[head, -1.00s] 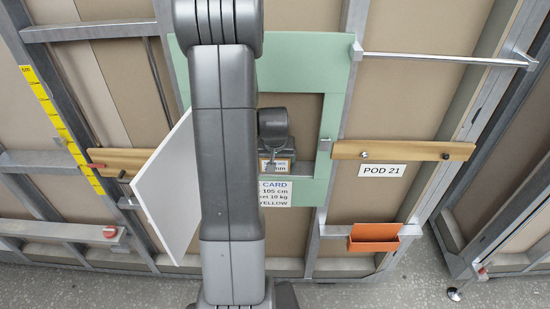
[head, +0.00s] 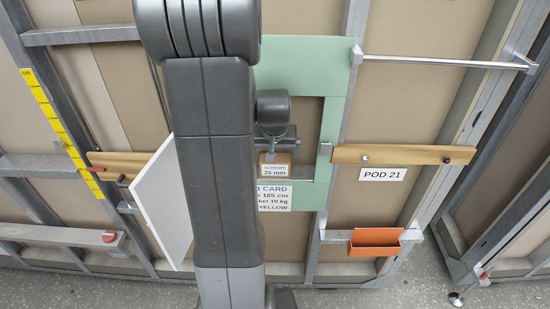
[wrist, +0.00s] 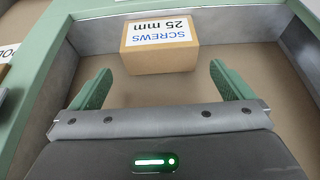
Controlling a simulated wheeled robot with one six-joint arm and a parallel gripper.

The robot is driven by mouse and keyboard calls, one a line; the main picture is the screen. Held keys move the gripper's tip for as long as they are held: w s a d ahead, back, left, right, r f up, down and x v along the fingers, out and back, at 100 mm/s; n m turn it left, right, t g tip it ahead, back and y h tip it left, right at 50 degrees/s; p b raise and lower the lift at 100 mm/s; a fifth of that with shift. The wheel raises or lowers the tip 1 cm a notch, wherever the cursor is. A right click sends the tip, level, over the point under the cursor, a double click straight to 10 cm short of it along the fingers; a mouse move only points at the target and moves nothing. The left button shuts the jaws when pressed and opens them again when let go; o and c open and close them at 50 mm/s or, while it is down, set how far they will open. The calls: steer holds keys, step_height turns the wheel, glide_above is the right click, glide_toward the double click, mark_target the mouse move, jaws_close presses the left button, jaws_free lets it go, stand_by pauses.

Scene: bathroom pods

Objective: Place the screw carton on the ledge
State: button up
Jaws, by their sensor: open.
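The screw carton (head: 276,170) is a small brown box with a white label reading SCREWS 25 mm. It sits on the grey ledge (head: 308,173) at the bottom of the green-framed opening. In the wrist view the carton (wrist: 160,53) appears upside down against the grey ledge strip (wrist: 240,28). My gripper (wrist: 160,80) is open, with its green fingers apart and a clear gap between them and the carton. In the head view my gripper (head: 275,146) is just above the carton, its fingers partly hidden.
A green panel (head: 335,85) frames the opening, with a white card below it, partly hidden by my arm. A white board (head: 165,205) juts out at left. A wooden rail (head: 400,154), metal bar (head: 445,61) and orange bin (head: 375,240) are at right.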

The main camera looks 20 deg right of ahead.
steer(key=v, duration=0.4)
steer(key=shift+s+r, duration=0.1)
steer(key=shift+r, duration=0.05)
stand_by(0.8)
